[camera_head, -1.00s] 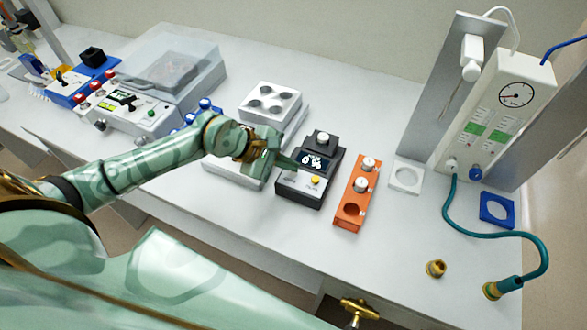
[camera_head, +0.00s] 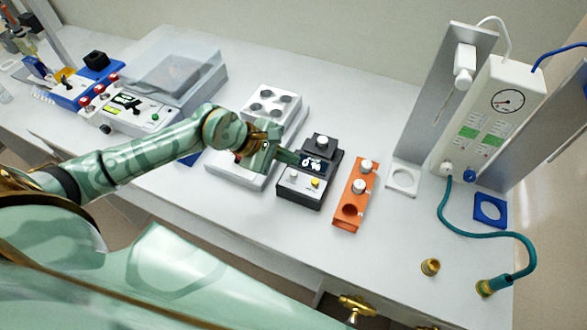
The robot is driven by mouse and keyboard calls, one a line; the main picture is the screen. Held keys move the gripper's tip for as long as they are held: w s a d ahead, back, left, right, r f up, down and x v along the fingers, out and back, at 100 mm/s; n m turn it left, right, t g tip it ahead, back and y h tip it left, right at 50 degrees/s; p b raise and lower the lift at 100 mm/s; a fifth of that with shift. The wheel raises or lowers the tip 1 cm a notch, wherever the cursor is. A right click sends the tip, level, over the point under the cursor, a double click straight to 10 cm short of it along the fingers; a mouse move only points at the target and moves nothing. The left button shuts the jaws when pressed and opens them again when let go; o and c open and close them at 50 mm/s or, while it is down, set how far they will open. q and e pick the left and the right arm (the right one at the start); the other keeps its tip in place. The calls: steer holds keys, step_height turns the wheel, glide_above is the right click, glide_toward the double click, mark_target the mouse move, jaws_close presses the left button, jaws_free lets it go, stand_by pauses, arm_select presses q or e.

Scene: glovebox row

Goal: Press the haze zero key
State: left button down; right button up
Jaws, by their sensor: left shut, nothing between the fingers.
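A small black meter (camera_head: 303,192) stands on the white bench, with a lit display (camera_head: 312,164) whose characters are too small to read surely. Its front slope carries a white key (camera_head: 293,175) and a yellow key (camera_head: 315,183); I cannot read which is the zero key. A white-topped knob (camera_head: 322,142) sits on its raised back part. My left gripper (camera_head: 297,158) is shut and empty, its tips at the left edge of the display, just behind the white key. I cannot tell whether it touches the meter. My right gripper does not show.
An orange holder (camera_head: 342,218) with capped vials stands close right of the meter. A white block with round wells (camera_head: 270,103) stands left, behind my gripper. A gauge unit (camera_head: 497,115) with a teal hose (camera_head: 475,234) is at right. The bench front before the meter is clear.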

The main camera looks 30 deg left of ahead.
arm_select(q)
step_height(320, 180, up, 3)
steer(key=shift+p, duration=0.8)
